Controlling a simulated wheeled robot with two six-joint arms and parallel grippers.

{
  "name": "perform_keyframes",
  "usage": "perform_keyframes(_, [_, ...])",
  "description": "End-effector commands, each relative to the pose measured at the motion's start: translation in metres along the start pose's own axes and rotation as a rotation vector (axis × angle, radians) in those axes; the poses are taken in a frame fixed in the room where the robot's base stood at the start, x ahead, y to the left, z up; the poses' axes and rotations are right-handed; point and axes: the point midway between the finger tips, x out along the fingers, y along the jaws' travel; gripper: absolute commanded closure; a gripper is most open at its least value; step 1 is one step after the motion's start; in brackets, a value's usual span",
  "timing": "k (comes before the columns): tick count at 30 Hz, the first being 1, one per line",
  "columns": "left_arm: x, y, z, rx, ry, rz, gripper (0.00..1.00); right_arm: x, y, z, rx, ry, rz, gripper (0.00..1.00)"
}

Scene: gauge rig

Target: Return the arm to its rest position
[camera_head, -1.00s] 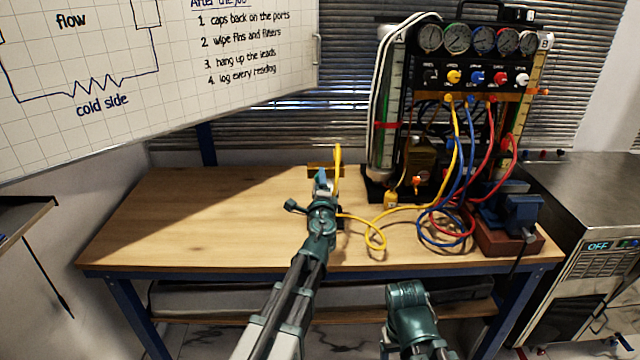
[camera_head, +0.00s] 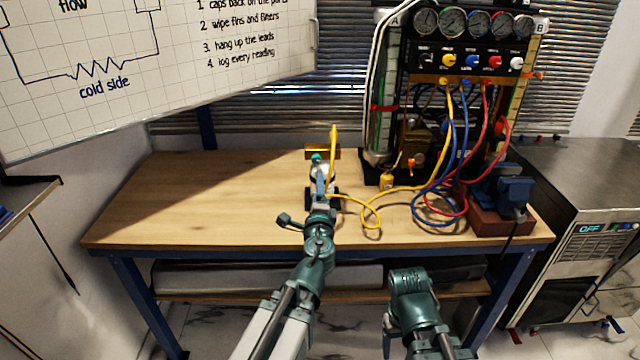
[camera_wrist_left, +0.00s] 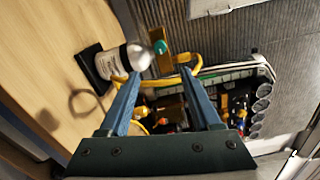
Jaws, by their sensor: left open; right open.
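My left gripper (camera_head: 320,188) is at the end of the left arm, over the wooden bench. In the left wrist view, its two blue fingers (camera_wrist_left: 158,78) are spread with nothing held between them.
A yellow hose (camera_head: 372,212) lies in loops beside the left gripper. A gauge rig (camera_head: 470,60) with coloured hoses stands at the back right. A blue vise (camera_head: 505,190) sits at the right end. The left part of the bench (camera_head: 190,200) is clear.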

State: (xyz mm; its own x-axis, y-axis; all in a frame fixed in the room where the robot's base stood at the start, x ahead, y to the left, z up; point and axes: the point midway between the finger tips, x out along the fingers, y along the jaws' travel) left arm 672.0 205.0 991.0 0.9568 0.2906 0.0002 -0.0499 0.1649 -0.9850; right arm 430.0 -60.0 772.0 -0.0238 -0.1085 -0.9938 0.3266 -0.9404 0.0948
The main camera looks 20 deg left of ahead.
Motion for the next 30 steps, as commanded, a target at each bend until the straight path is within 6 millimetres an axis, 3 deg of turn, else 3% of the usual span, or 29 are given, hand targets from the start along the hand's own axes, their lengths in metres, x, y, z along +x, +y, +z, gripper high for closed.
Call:
perform_keyframes(11, [-0.003, -0.001, 0.002, -0.016, -0.01, 0.007, 0.35, -0.002, 0.0, 0.0, 0.0, 0.0, 0.0, 0.28])
perform_keyframes(17, [-0.017, 0.008, 0.016, -0.278, -0.162, 0.166, 0.35, -0.03, 0.003, 0.002, 0.0, 0.0, 0.0, 0.28])
perform_keyframes(20, [-0.041, 0.031, 0.015, -0.473, -0.288, 0.349, 0.35, -0.049, 0.005, 0.003, 0.0, 0.0, 0.0, 0.28])
perform_keyframes(23, [-0.078, 0.06, 0.001, -0.633, -0.408, 0.575, 0.35, -0.066, 0.006, 0.004, 0.0, 0.0, 0.0, 0.28])
perform_keyframes(27, [-0.148, 0.09, -0.032, -0.768, -0.547, 0.921, 0.35, -0.087, 0.008, 0.005, 0.001, 0.0, 0.0, 0.28])
perform_keyframes(30, [-0.198, 0.098, -0.055, -0.801, -0.615, 1.141, 0.35, -0.099, 0.009, 0.006, 0.001, 0.0, 0.0, 0.28])
